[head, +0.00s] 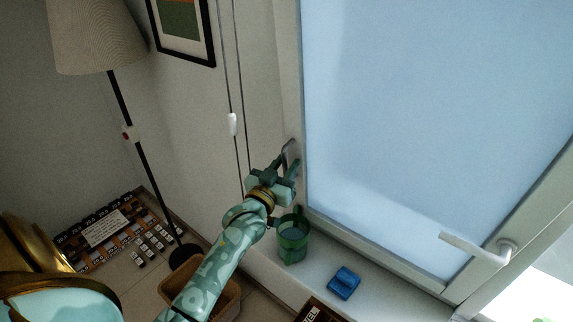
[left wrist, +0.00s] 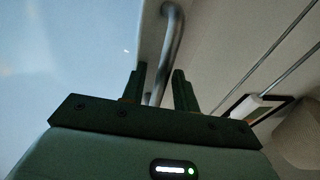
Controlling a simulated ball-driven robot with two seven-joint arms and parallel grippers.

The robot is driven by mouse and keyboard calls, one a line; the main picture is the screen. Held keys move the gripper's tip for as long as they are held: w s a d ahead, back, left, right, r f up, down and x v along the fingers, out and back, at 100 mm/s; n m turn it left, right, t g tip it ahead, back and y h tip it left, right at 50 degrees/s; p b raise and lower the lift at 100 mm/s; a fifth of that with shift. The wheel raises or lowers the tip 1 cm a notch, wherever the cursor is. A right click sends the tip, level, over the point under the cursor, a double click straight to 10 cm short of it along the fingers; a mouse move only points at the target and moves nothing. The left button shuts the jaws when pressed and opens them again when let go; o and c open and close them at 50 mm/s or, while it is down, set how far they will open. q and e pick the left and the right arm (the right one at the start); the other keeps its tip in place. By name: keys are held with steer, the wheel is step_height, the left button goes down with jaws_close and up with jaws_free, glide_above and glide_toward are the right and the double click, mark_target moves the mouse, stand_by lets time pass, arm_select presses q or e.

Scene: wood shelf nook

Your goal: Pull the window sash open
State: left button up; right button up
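The window sash (head: 303,110) has a pale frosted blue pane and a light frame, and it fills the upper right of the head view. A white lever handle (head: 470,246) sits on its lower right frame. A grey metal bar handle (head: 289,152) is by the frame's left edge; it also shows in the left wrist view (left wrist: 174,40). My left gripper (head: 287,170) is at this bar. In the left wrist view its two fingers (left wrist: 159,90) stand apart on either side of the bar, with gaps showing. My right gripper is not in view.
A green mug (head: 293,240) stands on the sill just below my left gripper. A blue object (head: 344,283) lies farther right on the sill. A floor lamp (head: 134,135), a tan bin (head: 228,300) and hanging cords with a white toggle (head: 232,124) are at left.

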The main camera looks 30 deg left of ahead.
arm_select(q)
steer(key=s+d+f+b, duration=0.1)
steer(key=s+d+b, duration=0.1)
steer(key=s, duration=1.4)
steer(key=shift+f, duration=0.4)
steer(key=shift+f, duration=0.1)
